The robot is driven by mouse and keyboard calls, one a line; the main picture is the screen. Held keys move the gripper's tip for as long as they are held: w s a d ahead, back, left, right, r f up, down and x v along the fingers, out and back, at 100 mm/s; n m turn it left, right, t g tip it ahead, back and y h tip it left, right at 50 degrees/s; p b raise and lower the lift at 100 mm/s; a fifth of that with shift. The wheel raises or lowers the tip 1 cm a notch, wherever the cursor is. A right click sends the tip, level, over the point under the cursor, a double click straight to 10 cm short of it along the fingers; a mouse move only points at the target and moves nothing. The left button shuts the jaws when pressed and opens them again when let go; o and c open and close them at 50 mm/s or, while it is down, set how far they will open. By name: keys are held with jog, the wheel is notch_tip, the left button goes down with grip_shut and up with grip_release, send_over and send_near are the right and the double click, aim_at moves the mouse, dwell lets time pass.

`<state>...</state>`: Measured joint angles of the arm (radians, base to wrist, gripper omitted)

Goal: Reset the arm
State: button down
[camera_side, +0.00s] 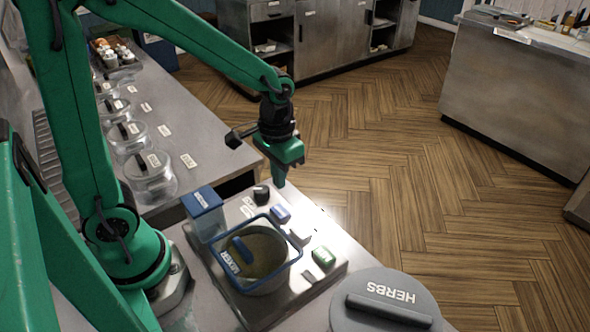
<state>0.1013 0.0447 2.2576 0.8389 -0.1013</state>
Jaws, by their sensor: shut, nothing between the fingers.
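My gripper (279,178) hangs from the green arm above the far edge of the work surface. It points down with its fingers together and holds nothing. Just below it and to the left is a small black block (261,194) on the metal panel. The tips look a little above the panel, though the exact gap is hard to judge.
A blue-rimmed basket labelled MIXER (285,271) sits on the panel, beside a blue box (205,213). Blue (281,214), white (299,235) and green (324,257) blocks line its right. A HERBS lid (385,305) is in front. Lidded glass jars (150,172) stand left.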

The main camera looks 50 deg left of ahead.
jog(key=s+a+r+t, duration=0.3)
jog(key=s+r+t, duration=0.2)
jog(key=s+r, duration=0.4)
jog(key=shift+r+t, duration=0.3)
jog(key=shift+r, duration=1.55)
jog(key=shift+a, duration=0.1)
